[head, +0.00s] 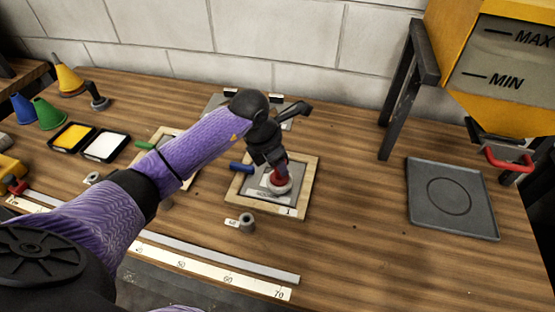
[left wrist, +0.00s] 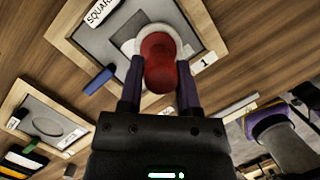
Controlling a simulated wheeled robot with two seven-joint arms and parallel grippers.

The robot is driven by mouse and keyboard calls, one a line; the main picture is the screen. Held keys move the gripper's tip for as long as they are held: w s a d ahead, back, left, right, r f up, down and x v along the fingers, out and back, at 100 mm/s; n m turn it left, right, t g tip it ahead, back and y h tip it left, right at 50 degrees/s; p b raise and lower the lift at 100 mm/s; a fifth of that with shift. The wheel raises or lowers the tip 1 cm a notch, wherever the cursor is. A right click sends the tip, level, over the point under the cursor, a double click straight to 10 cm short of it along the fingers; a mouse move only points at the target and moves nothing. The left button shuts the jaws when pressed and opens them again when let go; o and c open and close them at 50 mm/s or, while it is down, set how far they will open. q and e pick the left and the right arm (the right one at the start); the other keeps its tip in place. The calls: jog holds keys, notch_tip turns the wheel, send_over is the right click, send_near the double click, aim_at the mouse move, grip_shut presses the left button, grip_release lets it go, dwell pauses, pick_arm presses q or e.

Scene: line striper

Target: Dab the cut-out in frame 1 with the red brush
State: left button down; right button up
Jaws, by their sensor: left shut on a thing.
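Frame 1 (head: 306,185) is a wooden frame around a grey plate, with a "1" tag and a blue handle on its left side. It also shows in the left wrist view (left wrist: 225,50). My left gripper (head: 277,168) is over the plate, shut on the red brush (left wrist: 158,62), whose red handle stands between the fingers. The brush's pale round end (head: 280,190) is over or on the plate; contact cannot be told. My right gripper is not in view.
A second frame (left wrist: 12,104) with a green handle lies to the left, partly behind my arm. Yellow and white pads (head: 103,147), coloured cones (head: 49,114) and a dark stamp-like tool stand farther left. A grey tray (head: 473,222) lies right. A ruler (head: 205,268) runs along the front.

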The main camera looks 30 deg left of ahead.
pick_arm(q)
jog(key=shift+f+b, duration=0.3)
jog(key=shift+f, duration=0.1)
jog(key=shift+r, duration=0.1)
dwell(0.3)
notch_tip(320, 180, up, 5)
jog(key=p, duration=0.4)
jog(key=shift+f, duration=0.3)
